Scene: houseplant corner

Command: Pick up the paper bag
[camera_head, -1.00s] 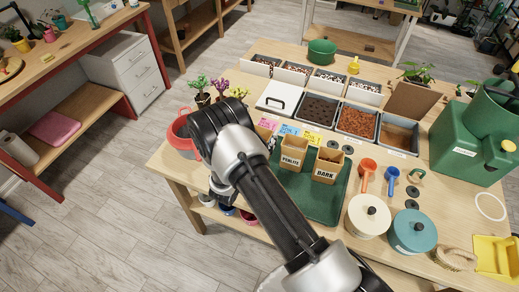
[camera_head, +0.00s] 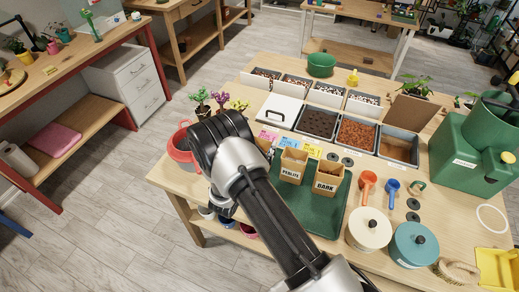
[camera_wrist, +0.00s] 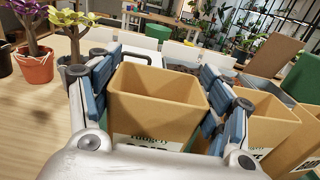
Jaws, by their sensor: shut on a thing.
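In the wrist view, a tan paper bag (camera_wrist: 155,112) with an open top and a dark-lettered label stands upright between the blue-padded fingers of my gripper (camera_wrist: 162,72). The fingers are shut on its two sides. Its label is partly cut off, and I cannot tell whether its base touches the tray. In the head view my arm hides this bag and the gripper. Two similar bags, PERLITE (camera_head: 291,166) and BARK (camera_head: 328,178), stand on the green tray (camera_head: 318,214). They also show just right of the held bag in the wrist view.
Small potted plants (camera_head: 220,100) and a red pot (camera_head: 181,150) are left of the arm. Soil bins (camera_head: 357,134) line the back, a watering can (camera_head: 470,140) is at right, and lidded pots (camera_head: 370,230) are in front.

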